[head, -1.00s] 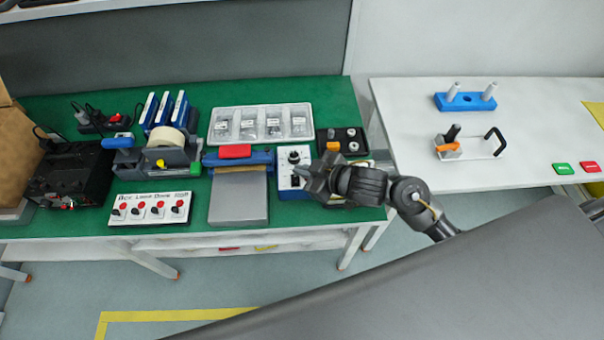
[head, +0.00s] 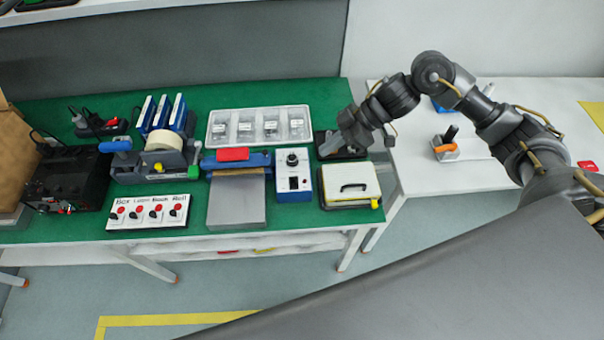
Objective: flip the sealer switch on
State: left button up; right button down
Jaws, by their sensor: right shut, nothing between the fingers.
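The heat sealer is a blue unit with a red block (head: 233,154) on top and a grey plate (head: 237,203) in front of it, on the green bench. Right of it stands a white and blue control box (head: 293,184) with a black knob on top and small controls on its front face. The switch's position is too small to read. My right gripper (head: 328,149) is shut and empty. It hangs over the black tray, right of the control box and apart from it. My left gripper is not in view.
A white case with a black handle (head: 350,185) lies right of the control box. A clear compartment tray (head: 259,141) is behind. A panel with several red-topped switches (head: 148,211) and a tape dispenser (head: 165,141) are to the left. A white table (head: 428,180) stands at right.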

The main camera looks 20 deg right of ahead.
jog(key=a, duration=0.1)
jog(key=p, duration=0.2)
send_over(294, 182)
jog(key=d, duration=0.2)
jog(key=f, duration=0.6)
jog(key=shift+s+f, duration=0.2)
jog(key=shift+s, duration=0.1)
jog(key=f, duration=0.3)
jog(key=shift+s+a+f, duration=0.15)
jog(key=shift+a+f, duration=0.05)
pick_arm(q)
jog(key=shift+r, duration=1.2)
pick_arm(e)
jog(key=shift+f, duration=0.6)
